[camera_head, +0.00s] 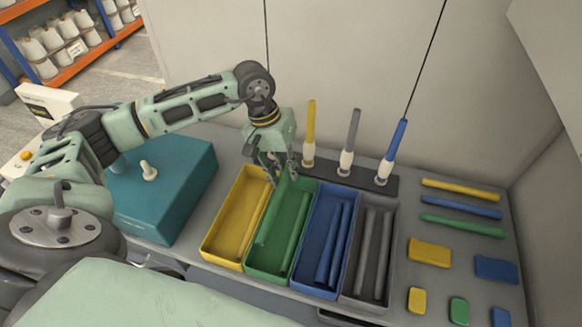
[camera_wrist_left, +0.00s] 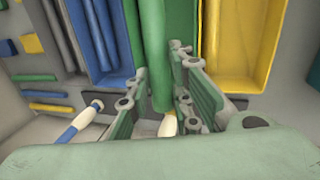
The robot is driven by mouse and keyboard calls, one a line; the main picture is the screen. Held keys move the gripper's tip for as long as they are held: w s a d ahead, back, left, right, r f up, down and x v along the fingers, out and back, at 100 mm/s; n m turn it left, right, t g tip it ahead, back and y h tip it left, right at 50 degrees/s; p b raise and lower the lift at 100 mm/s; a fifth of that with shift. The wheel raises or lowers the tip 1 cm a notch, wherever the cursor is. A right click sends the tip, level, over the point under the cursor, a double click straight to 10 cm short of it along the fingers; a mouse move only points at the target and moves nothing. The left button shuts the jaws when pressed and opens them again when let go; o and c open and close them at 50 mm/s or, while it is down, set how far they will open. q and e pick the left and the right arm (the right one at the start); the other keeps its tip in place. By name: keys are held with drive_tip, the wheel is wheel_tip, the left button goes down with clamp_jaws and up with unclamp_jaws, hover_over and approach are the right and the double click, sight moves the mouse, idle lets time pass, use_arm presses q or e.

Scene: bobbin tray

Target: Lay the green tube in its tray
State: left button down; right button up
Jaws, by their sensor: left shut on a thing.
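The green tray (camera_head: 250,268) stands between the yellow and blue trays. My left gripper (camera_head: 278,178) is over its back end, pointing down, shut on a green tube. The held green tube (camera_head: 265,226) slants along the tray's left side; whether it touches the floor or wall is unclear. Another green tube (camera_head: 298,240) lies in the tray on the right. In the left wrist view the held tube (camera_wrist_left: 154,60) runs between the fingers (camera_wrist_left: 165,105), roughly along the tray. My right gripper is not in view.
The blue tray (camera_head: 322,290) and grey tray (camera_head: 355,300) hold tubes. A rack (camera_head: 375,184) with upright yellow, grey and blue sticks stands behind. A teal box (camera_head: 165,195) is at left; coloured bars and blocks lie at right.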

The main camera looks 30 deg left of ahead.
use_arm(q)
drive_tip(key=shift+s+d+f+b, duration=0.1)
drive_tip(key=shift+s+f+b, duration=0.1)
drive_tip(key=shift+f, duration=0.2)
drive_tip(key=shift+s+d+f+b, duration=0.1)
drive_tip(key=shift+f+b, duration=0.05)
drive_tip(key=shift+f, duration=0.2)
wheel_tip(320, 180, down, 2)
drive_tip(key=shift+w+a+f+b, duration=0.15)
drive_tip(key=shift+f+b, duration=0.1)
drive_tip(key=shift+b, duration=0.2)
drive_tip(key=shift+f, duration=0.4)
drive_tip(key=c, duration=1.8)
unclamp_jaws()
drive_tip(key=shift+c, duration=0.2)
drive_tip(key=o, duration=0.4)
drive_tip(key=shift+c, duration=0.2)
